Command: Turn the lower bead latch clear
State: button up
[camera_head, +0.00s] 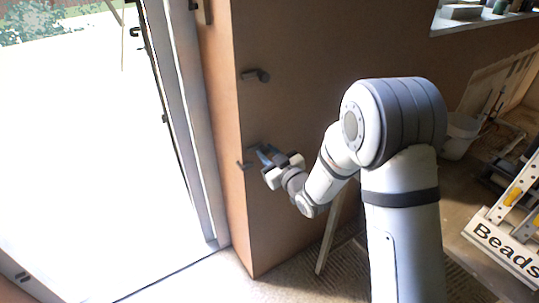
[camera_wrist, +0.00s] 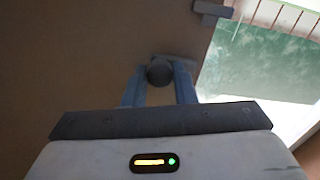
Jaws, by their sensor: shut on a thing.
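The lower bead latch (camera_head: 243,165) is a small dark grey piece by the wall's outer corner in the head view, partly hidden by my gripper. In the wrist view the lower latch (camera_wrist: 183,61) shows as a grey bar behind a round dark knob (camera_wrist: 159,71). The bar points right, toward the wall edge. My gripper (camera_head: 266,154) reaches the wall from the right. Its two blue fingers (camera_wrist: 160,82) are on either side of the knob, shut on it. An upper latch (camera_head: 255,75) of similar form sits higher on the same wall face.
A bright door opening (camera_head: 80,150) with a white frame (camera_head: 187,110) lies left of the brown wall (camera_head: 300,60). A wooden prop stands below my arm. A white bucket (camera_head: 460,135) and a "Beads" sign (camera_head: 505,250) are at right. Another grey fitting (camera_wrist: 212,11) shows above in the wrist view.

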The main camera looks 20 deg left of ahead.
jog(key=m+b, duration=0.3)
jog(key=m, duration=0.1)
jog(key=shift+f, duration=0.1)
jog(key=m+b, duration=0.2)
jog(key=m, duration=0.2)
jog(key=shift+m, duration=0.3)
jog(key=m, duration=0.4)
jog(key=shift+m+b, duration=0.3)
jog(key=shift+b, duration=0.1)
jog(key=m, duration=0.4)
jog(key=shift+r, duration=0.2)
jog(key=shift+m, duration=0.3)
jog(key=o, duration=1)
jog(key=shift+w+f, duration=0.1)
